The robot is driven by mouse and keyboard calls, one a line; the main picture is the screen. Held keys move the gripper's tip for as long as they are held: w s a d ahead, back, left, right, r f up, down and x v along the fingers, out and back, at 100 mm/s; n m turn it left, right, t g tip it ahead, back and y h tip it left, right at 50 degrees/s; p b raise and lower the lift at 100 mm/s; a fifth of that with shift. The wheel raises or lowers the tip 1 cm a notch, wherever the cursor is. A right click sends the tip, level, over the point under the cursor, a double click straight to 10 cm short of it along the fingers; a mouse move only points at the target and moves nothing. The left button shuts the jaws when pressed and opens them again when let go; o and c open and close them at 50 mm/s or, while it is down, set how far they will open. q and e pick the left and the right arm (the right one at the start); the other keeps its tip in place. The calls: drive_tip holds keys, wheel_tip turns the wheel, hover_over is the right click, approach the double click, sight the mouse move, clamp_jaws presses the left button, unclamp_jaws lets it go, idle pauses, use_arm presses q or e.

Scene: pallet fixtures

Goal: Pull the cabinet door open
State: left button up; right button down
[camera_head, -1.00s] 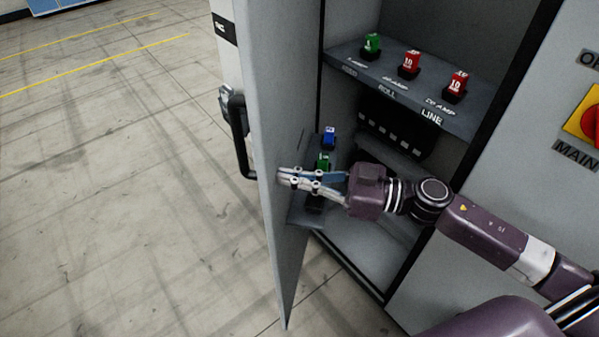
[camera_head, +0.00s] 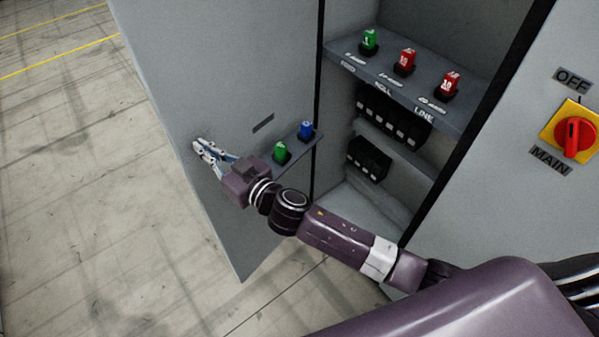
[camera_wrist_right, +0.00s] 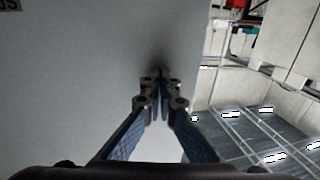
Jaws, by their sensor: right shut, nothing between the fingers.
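The grey cabinet door (camera_head: 210,75) stands swung wide open on the left of the cabinet, its inner face toward me. My right gripper (camera_head: 198,145) is shut and empty, its fingertips at the door's inner face. In the right wrist view the shut fingertips (camera_wrist_right: 159,78) point at the grey door surface (camera_wrist_right: 80,80), touching or very close to it; I cannot tell which. The door's outer handle is hidden behind the door. My left gripper is not in view.
A small shelf (camera_head: 297,150) on the door holds a green and a blue fuse. The cabinet shelf (camera_head: 385,80) bears one green and two red fuses. A red rotary switch (camera_head: 574,137) sits on the right panel. The floor (camera_head: 70,200) at left is clear.

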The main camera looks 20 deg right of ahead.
drive_tip(key=w+a+m+h+b, duration=0.1)
drive_tip(key=w+a+b, duration=0.2)
drive_tip(key=w, duration=0.3)
drive_tip(key=w+a+t+h+b, duration=0.1)
drive_tip(key=w+a+b, duration=0.2)
drive_tip(key=w, duration=0.2)
drive_tip(key=shift+w+a+m+h, duration=0.25)
drive_tip(key=shift+w+m+h, duration=0.05)
drive_tip(key=shift+w+m, duration=0.1)
